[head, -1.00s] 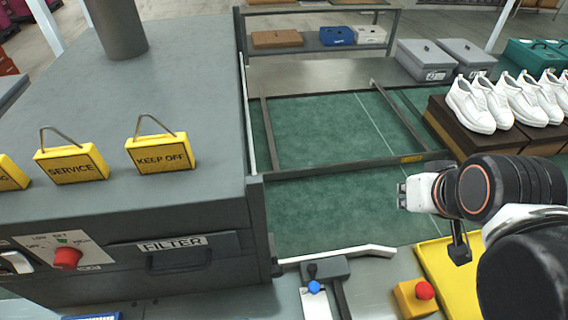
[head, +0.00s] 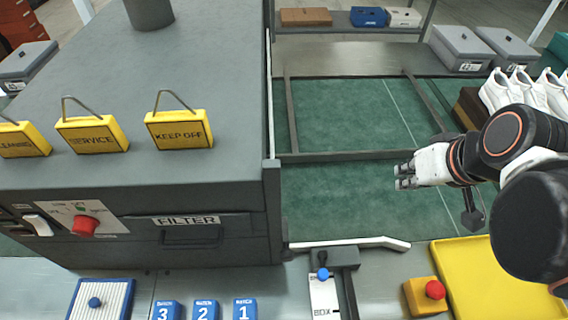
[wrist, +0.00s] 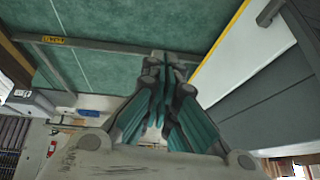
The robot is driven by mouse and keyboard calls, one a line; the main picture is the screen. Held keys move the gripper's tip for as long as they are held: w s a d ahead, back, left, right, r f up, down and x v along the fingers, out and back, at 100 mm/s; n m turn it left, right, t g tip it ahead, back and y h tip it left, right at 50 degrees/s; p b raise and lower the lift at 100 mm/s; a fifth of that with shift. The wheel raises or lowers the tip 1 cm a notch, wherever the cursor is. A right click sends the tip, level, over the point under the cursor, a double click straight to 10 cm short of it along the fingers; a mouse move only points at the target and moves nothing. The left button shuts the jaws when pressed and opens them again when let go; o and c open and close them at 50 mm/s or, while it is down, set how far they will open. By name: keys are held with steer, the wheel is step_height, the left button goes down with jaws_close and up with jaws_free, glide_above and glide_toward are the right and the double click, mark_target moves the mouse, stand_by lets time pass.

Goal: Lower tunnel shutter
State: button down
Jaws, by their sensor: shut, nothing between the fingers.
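The big grey tunnel housing (head: 130,170) fills the left of the head view. At its right side a dark upright edge (head: 272,210) stands beside the green belt (head: 345,195); I cannot tell for certain which part is the shutter. A grey bar frame (head: 350,155) lies across the belt. In the wrist view a bar with a yellow label (wrist: 52,40) crosses the green surface. My gripper (head: 402,177) is shut and empty above the belt, right of the housing and apart from it. Its closed fingers also show in the wrist view (wrist: 160,85).
White shoes (head: 520,95) stand at the right behind my arm. A yellow tray (head: 462,275) and a red button on a yellow box (head: 425,295) are in front. Yellow signs (head: 180,130) stand on the housing. Blue numbered blocks (head: 205,309) sit at the front edge.

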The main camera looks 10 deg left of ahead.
steer(key=w+a+f+n+g+y, duration=0.1)
steer(key=w+a+n+g+y, duration=0.2)
steer(key=w+a+n+y, duration=0.25)
steer(key=w+a+f+n+g+y, duration=0.1)
steer(key=w+a+n+g+y, duration=0.2)
steer(key=a+n, duration=0.5)
steer(key=s+a+f+n+g+y+b, duration=0.1)
steer(key=a+f+n+y+b, duration=0.1)
steer(key=a, duration=0.3)
steer(key=s+a+f+n+g+y+b, duration=0.1)
steer(key=s+a+f+n+g, duration=0.1)
steer(key=a+f, duration=0.3)
steer(key=shift+a+n+y+b, duration=0.35)
steer(key=shift+a+n, duration=0.1)
steer(key=shift+a, duration=0.15)
steer(key=shift+f, duration=0.15)
